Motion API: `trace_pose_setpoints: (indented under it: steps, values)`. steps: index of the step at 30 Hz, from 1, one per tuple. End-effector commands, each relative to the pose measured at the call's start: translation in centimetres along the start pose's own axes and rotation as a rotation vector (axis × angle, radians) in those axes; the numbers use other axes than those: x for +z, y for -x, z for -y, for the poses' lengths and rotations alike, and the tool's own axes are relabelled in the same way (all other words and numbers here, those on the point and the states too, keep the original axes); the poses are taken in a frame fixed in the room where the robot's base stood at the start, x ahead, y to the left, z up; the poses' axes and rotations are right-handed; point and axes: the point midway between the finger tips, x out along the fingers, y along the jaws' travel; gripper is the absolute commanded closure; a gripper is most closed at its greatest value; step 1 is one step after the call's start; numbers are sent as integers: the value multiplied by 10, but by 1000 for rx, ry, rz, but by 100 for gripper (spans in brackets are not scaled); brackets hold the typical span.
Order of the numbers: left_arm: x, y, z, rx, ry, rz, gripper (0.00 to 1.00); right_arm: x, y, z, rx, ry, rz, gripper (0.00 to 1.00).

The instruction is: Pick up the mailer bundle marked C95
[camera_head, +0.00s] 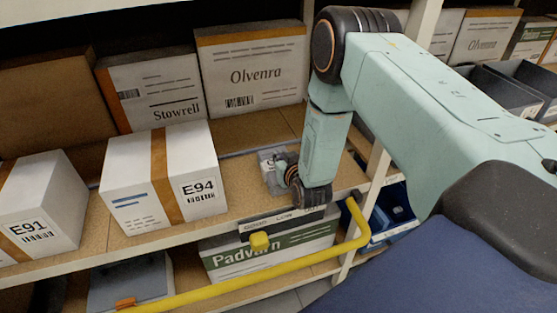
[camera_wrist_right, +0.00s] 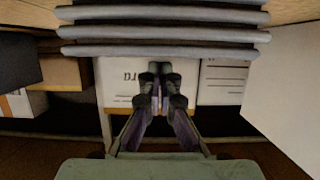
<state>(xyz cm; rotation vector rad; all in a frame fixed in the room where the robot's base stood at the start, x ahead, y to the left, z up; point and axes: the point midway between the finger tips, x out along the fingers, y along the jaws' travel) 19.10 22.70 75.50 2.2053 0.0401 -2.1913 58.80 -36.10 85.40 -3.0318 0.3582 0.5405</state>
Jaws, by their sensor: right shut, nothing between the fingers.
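A stack of grey mailers (camera_wrist_right: 165,34), apparently the bundle, lies at the shelf board in the right wrist view, which looks upside down. I cannot read a C95 mark on it. My right gripper (camera_wrist_right: 160,72) is shut and empty, its fingertips pointing into the bay just beside the stack. In the head view my right gripper (camera_head: 280,165) is at the shelf, right of the E94 box, mostly hidden by my wrist. A small grey patch shows beside it; I cannot tell whether that is the bundle. My left gripper is not in view.
The white E94 box (camera_head: 155,190) stands left of my right gripper, with the E91 box (camera_head: 35,212) further left. Stowrell (camera_head: 155,90) and Olvenra (camera_head: 250,72) boxes stand behind. A yellow rail (camera_head: 250,273) runs in front. A shelf upright (camera_head: 375,175) stands to the right.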

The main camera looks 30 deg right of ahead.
Motion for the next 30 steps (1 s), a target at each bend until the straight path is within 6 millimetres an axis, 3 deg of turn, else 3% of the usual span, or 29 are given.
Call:
trace_pose_setpoints:
  steps: [1, 3, 9, 30]
  values:
    - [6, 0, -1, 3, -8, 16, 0, -3, -8, 0, 0, 0, -2, 100]
    - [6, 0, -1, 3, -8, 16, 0, 7, -9, 0, -1, 1, 5, 100]
    - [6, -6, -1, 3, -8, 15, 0, 13, -13, 0, 0, -1, 1, 100]
    - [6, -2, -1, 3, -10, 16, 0, 24, 0, 0, 0, 0, 20, 100]
